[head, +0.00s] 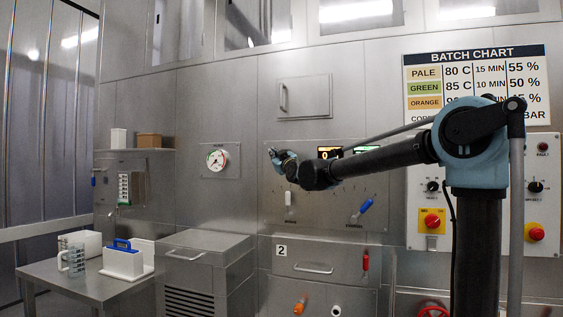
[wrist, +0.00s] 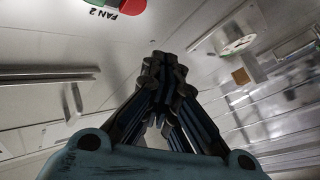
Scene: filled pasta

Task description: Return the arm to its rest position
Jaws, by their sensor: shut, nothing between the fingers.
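My arm reaches left from its column across the steel control panel in the head view. My gripper (head: 272,153) is at the arm's far end, in front of the upper part of the panel and left of the lit displays. In the wrist view my gripper (wrist: 162,75) has its dark fingers together, with nothing between them. I cannot tell from the head view how far the fingertips are from the panel.
Behind the arm are a blue-handled lever (head: 361,210) and a white-handled lever (head: 288,200). A round gauge (head: 217,159) is further left. A steel table (head: 75,284) holds a clear jug (head: 72,260) and a white holder (head: 126,263). A batch chart (head: 476,55) hangs at right.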

